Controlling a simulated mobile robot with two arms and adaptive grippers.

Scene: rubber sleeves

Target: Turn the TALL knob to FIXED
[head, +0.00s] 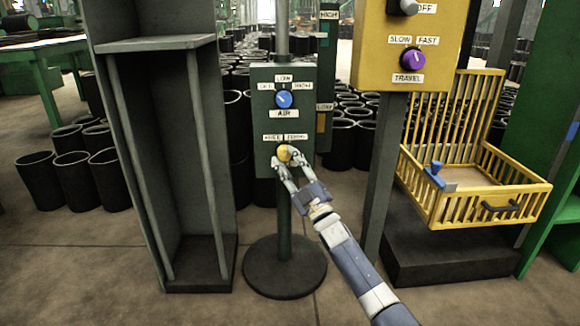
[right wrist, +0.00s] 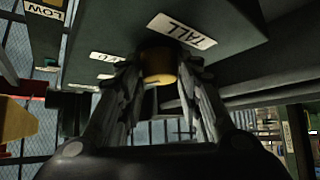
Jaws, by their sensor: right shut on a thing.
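The TALL knob (head: 284,153) is a yellow knob low on the dark green control box. It also shows in the right wrist view (right wrist: 158,66), beside a white plate that reads TALL (right wrist: 182,30). My right gripper (head: 284,161) is shut on the knob, with its fingers (right wrist: 160,82) on either side of it. Small white plates (head: 285,137) sit above the knob; their words are too small to read surely. The knob's pointer cannot be made out. My left gripper is not in view.
A blue AIR knob (head: 284,99) sits higher on the same box. A grey open cabinet (head: 170,150) stands close on the left.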

